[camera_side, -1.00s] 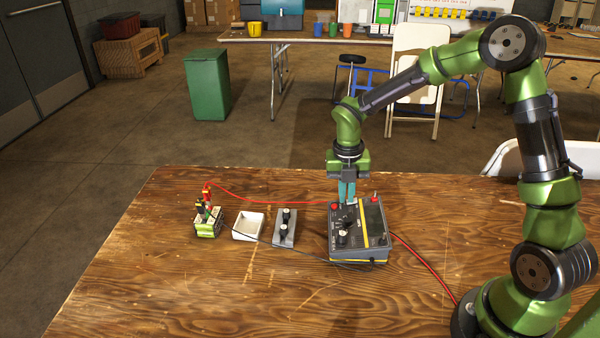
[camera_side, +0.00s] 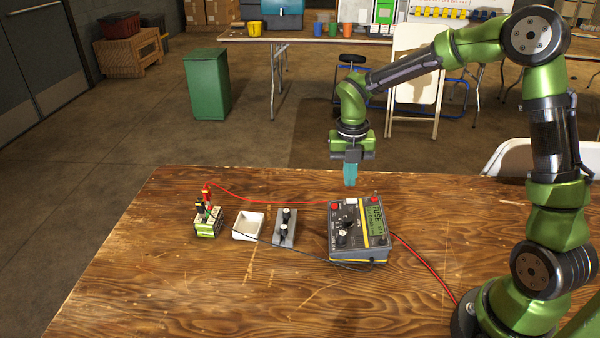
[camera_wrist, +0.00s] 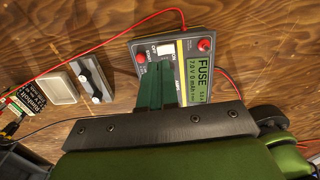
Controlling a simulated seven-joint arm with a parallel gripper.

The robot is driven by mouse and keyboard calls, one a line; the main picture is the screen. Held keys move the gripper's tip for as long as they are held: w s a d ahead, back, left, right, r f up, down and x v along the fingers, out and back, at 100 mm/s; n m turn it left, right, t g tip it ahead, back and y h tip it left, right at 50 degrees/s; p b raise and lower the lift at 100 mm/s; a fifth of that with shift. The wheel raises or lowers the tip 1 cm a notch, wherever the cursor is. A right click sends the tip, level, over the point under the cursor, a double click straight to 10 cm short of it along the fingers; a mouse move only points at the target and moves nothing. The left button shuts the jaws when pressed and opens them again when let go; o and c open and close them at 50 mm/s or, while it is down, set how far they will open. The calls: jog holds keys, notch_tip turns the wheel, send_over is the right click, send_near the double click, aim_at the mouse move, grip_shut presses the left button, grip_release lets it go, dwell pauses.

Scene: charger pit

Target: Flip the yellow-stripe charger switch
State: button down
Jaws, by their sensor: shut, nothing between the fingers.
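The charger (camera_side: 342,255) is a grey box with a yellow stripe on the right part of the table. Its display is lit green and reads "FUSE" and "7.0 V 0 mAh" in the wrist view (camera_wrist: 198,75). A white rocker switch (camera_side: 351,202) sits at its far edge, between ON and OFF labels in the wrist view (camera_wrist: 165,49). My gripper (camera_side: 350,184) is shut and empty, in the air above the charger's far edge and apart from it. In the wrist view its teal fingers (camera_wrist: 157,68) hide part of the charger's face.
A battery (camera_side: 208,225) with red and black leads, a white tray (camera_side: 240,235) and a grey block with black knobs (camera_side: 285,228) stand left of the charger. A red cable (camera_side: 425,268) runs right from the charger. The front of the wooden table (camera_side: 220,305) is clear.

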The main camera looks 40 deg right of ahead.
aim_at(350, 200)
notch_tip(350, 200, up, 9)
jog(key=shift+w+a, duration=0.4)
jog(key=shift+a, duration=0.05)
jog(key=shift+s+r, duration=0.1)
jog(key=shift+s+d+r, duration=0.1)
jog(key=shift+s+d, duration=0.15)
jog(key=f, duration=1.4)
jog(key=shift+s+d, duration=0.3)
